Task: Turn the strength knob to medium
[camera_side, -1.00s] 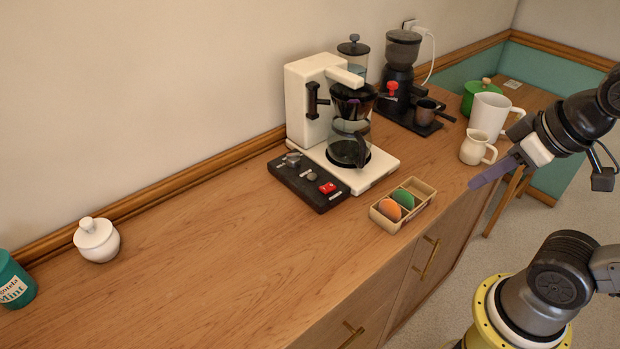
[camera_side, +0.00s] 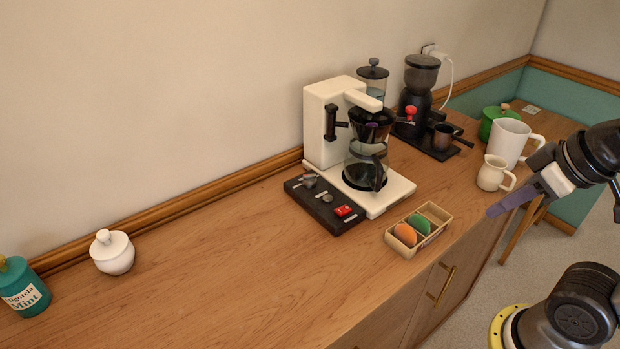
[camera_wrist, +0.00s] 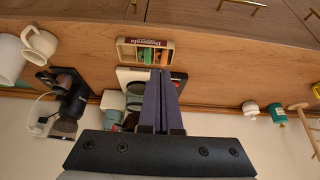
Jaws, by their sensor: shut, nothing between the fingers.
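The coffee maker (camera_side: 325,122) is white with a glass carafe, and stands against the wall on the counter. A dark control panel (camera_side: 330,215) lies at its left front side. It carries small grey knobs (camera_side: 309,182) and a red switch (camera_side: 343,211); I cannot read which knob is strength or where it points. In the wrist view my fingers cover most of the coffee maker and panel. My gripper (camera_side: 496,209) is shut and empty, beyond the counter's front edge, well right of the panel. Its purple fingers also show in the wrist view (camera_wrist: 161,76).
A wooden box (camera_side: 436,213) with an orange and a green egg-shaped piece sits near the front edge. A cream jug (camera_side: 492,174), a white pitcher (camera_side: 509,143) and a black grinder (camera_side: 417,100) stand to the right. The counter left of the panel is clear up to a white jar (camera_side: 113,255).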

